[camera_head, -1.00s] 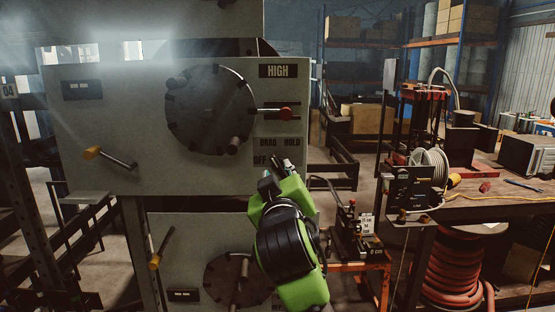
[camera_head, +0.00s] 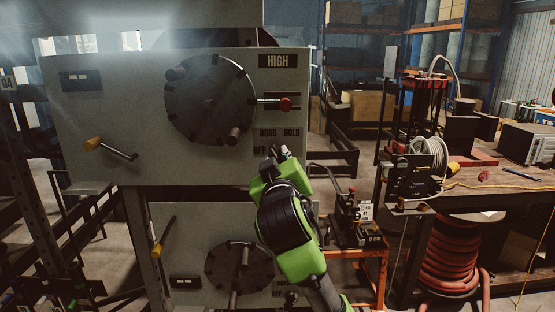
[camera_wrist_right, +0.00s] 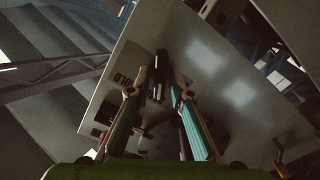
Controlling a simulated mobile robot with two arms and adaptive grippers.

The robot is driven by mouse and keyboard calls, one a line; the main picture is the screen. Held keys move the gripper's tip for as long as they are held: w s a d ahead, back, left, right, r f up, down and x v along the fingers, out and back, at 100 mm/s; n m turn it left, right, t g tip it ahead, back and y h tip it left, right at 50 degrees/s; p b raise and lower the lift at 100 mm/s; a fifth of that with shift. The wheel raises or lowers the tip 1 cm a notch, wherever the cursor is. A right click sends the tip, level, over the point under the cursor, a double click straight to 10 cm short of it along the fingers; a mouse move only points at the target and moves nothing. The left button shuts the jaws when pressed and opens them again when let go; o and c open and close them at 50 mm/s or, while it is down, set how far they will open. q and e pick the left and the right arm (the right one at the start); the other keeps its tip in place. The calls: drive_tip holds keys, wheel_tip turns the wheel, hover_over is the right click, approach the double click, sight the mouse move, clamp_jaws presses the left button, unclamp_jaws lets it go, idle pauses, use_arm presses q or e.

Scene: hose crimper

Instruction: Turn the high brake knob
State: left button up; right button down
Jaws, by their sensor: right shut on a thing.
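The high panel (camera_head: 110,130) is a pale upright plate marked HIGH (camera_head: 277,61) in the head view. Its lower right corner carries the labels DRAG, HOLD (camera_head: 291,133) and OFF. My right gripper (camera_head: 277,153), green and black, is at this corner, just below the labels. In the right wrist view its two fingers (camera_wrist_right: 158,95) are closed around a small dark knob (camera_wrist_right: 157,91) on the panel, beside the HOLD label (camera_wrist_right: 123,80). The knob is the high brake knob; the gripper hides it in the head view. My left gripper is not in view.
Above the gripper, a red-tipped lever (camera_head: 285,104) sticks out beside a large dark dial (camera_head: 210,99). A yellow-handled crank (camera_head: 93,144) is at the left. A second panel (camera_head: 200,220) with another dial (camera_head: 226,268) stands below. A cluttered workbench (camera_head: 480,202) stands at the right.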

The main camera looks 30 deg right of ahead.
drive_tip(key=shift+m, duration=0.3)
drive_tip(key=shift+f+m+b, duration=0.1)
drive_tip(key=shift+m+b, duration=0.5)
drive_tip(key=shift+m, duration=0.4)
drive_tip(key=m+b, duration=0.1)
drive_tip(key=m, duration=0.1)
drive_tip(key=shift+m, duration=0.3)
drive_tip(key=m, duration=0.3)
drive_tip(key=shift+d+m+b, duration=0.1)
drive_tip(key=shift+m+b, duration=0.2)
drive_tip(key=shift+b, duration=0.05)
drive_tip(key=shift+s+d+m, duration=0.1)
drive_tip(key=shift+m, duration=1.4)
drive_tip(key=c, duration=2.1)
unclamp_jaws()
